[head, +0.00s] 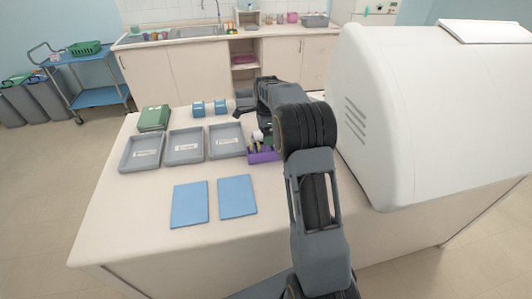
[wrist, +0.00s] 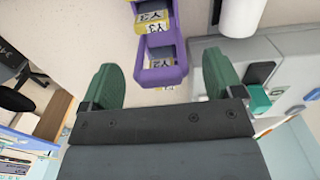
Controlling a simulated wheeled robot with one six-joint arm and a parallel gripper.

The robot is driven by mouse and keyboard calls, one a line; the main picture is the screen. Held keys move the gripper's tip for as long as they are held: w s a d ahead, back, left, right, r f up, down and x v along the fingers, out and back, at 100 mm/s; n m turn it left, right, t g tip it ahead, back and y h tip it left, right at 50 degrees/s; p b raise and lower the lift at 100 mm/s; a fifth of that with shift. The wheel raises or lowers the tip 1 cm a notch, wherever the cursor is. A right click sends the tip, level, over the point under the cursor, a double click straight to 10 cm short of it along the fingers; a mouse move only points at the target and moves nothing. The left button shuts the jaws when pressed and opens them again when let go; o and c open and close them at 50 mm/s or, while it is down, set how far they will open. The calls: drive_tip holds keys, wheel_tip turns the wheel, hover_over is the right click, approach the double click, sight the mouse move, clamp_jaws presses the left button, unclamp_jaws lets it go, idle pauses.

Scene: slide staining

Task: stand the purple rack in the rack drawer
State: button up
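The purple rack (head: 264,156) stands on the counter just right of the grey trays in the head view, partly hidden by my arm. In the wrist view the purple rack (wrist: 161,75) lies ahead, between and beyond my fingertips, with yellow-and-white labelled slides in its compartments. My gripper (wrist: 160,78) is open, its two green fingers wide apart with nothing held between them. The fingers appear apart from the rack. I cannot make out the rack drawer in either view.
A large white machine (head: 430,110) stands right of my arm. Three grey labelled trays (head: 184,159), two blue mats (head: 190,204), green stacked items (head: 154,117) and small blue boxes (head: 198,109) are on the counter (head: 120,215). The counter's front left is clear.

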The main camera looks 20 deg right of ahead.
drive_tip(key=shift+r, duration=0.1)
drive_tip(key=c, duration=1.4)
